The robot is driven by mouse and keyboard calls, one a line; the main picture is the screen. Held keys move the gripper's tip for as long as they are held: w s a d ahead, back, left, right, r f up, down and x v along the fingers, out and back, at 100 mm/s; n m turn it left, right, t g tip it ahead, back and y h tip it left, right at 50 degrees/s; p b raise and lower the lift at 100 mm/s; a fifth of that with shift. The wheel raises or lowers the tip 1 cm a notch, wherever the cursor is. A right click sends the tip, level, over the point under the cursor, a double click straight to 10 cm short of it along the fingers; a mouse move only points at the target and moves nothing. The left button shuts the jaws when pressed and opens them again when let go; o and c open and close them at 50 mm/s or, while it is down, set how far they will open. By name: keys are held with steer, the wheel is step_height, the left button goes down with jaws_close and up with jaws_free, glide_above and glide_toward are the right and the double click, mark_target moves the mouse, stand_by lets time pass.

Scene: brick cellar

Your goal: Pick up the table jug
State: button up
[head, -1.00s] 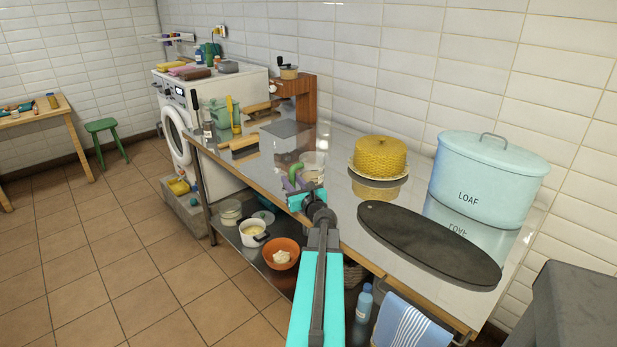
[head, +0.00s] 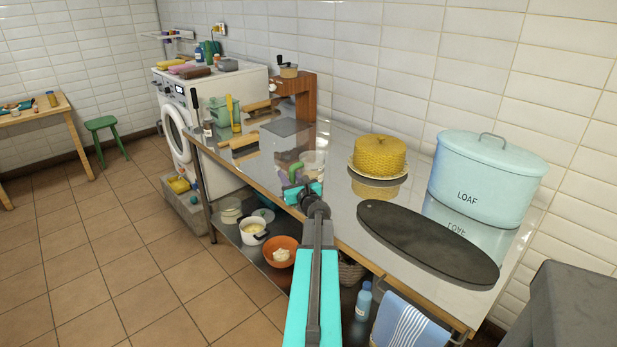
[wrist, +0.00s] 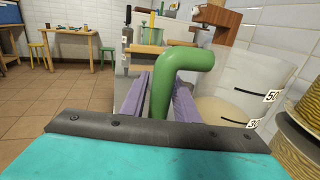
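The table jug is a clear container (wrist: 238,85) with black measuring marks and a bent green handle (wrist: 185,60), seen close in the wrist view. In the head view the jug (head: 314,162) stands on the metal worktop (head: 345,215) near its front edge, its green handle toward my arm. My gripper (wrist: 163,90) has its two purple fingers on either side of the handle's upright part. The fingers look open around it, with no clear grip visible. In the head view the fingertips are mostly hidden behind my teal wrist.
A yellow cake (head: 377,155) on a plate, a dark oval board (head: 428,240) and a pale blue loaf tin (head: 487,180) stand to the jug's right. A wooden grinder (head: 292,95) and a rolling pin stand behind. A lower shelf holds an orange bowl (head: 281,251).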

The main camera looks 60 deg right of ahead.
steer(key=shift+c, duration=0.3)
jaws_close()
steer(key=shift+r, duration=0.3)
steer(key=shift+r, duration=1.35)
steer(key=shift+s+a+r+b, duration=0.1)
steer(key=shift+s+r+b, duration=0.05)
steer(key=shift+b, duration=0.15)
steer(key=r+v, duration=0.1)
steer(key=v, duration=1.2)
steer(key=shift+s+d+r, duration=0.25)
steer(key=shift+s+d, duration=0.05)
steer(key=shift+d, duration=0.15)
